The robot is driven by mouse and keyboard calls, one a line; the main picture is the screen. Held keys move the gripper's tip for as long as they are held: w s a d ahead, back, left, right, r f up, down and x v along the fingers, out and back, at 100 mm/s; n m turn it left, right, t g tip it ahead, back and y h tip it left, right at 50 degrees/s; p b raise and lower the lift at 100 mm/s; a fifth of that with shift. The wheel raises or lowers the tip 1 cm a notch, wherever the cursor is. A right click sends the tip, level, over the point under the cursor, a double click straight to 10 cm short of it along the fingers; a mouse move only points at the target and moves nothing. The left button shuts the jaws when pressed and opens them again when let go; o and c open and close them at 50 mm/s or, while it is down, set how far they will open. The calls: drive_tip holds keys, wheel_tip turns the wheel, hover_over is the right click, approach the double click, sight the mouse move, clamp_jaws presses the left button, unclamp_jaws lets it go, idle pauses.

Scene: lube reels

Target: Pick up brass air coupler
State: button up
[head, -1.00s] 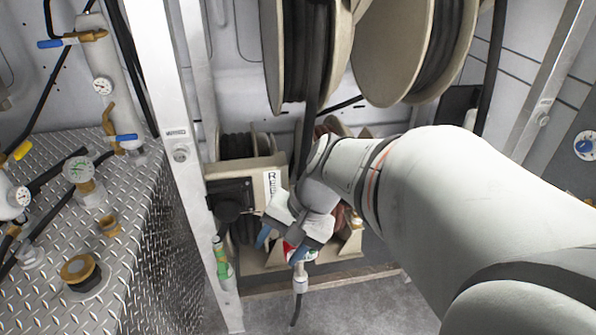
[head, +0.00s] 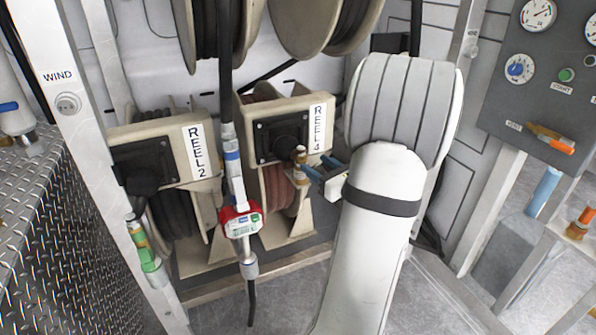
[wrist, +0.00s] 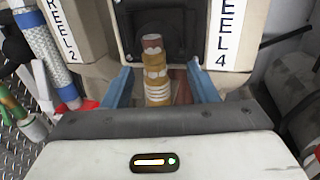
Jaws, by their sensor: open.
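The brass air coupler (head: 300,168) stands upright in front of the Reel 4 housing (head: 300,115). It has a ribbed brass body and a paler top. My gripper (head: 322,167) reaches in from the right with its blue fingers beside the coupler. In the wrist view the coupler (wrist: 156,75) shows between the two blue fingers of my gripper (wrist: 160,80), with a gap on each side. The jaws are open and empty. The coupler's lower end is hidden behind the gripper body in the wrist view.
A hose with a red-and-white metered nozzle (head: 241,222) hangs just left of the coupler. The Reel 2 housing (head: 165,150) is farther left. A gauge panel (head: 560,75) stands at the right. Large reels hang above. The floor (head: 285,300) in front is clear.

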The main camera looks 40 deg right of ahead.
sight(305, 159)
drive_tip(key=w, duration=0.4)
drive_tip(key=w+a, duration=0.1)
drive_tip(key=w, duration=0.1)
drive_tip(key=shift+w+b, duration=0.2)
drive_tip(key=shift+b, duration=0.2)
clamp_jaws()
wheel_tip(305, 159, up, 10)
drive_tip(key=p, duration=0.2)
drive_tip(key=shift+p, duration=0.3)
idle(0.3)
